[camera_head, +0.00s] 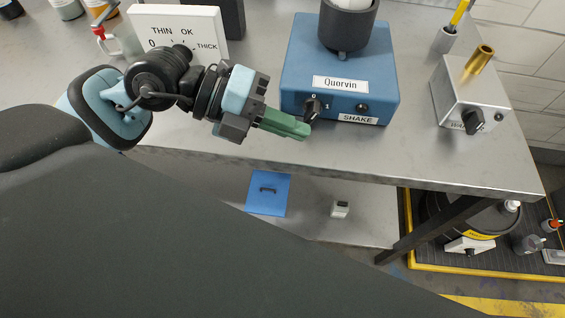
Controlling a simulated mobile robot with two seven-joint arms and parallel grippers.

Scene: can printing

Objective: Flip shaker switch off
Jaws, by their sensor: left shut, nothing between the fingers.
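The blue shaker (341,72) stands on the steel table, with a "Quorvin" label and a "SHAKE" label on its front. Its black rotary switch (313,107) is at the front left, with small marks above it. A black round button or socket (362,107) is to the right of the switch. A dark cup holder (348,27) with a white object in it sits on top. My left gripper (306,131) is shut and empty, its green fingers just below and left of the switch. I cannot tell whether they touch it. My right gripper is not in view.
A grey metal box (466,92) with a black knob and brass tube stands on the right. The table's front edge runs below the gripper. A lower shelf (312,205) holds a blue panel and small device.

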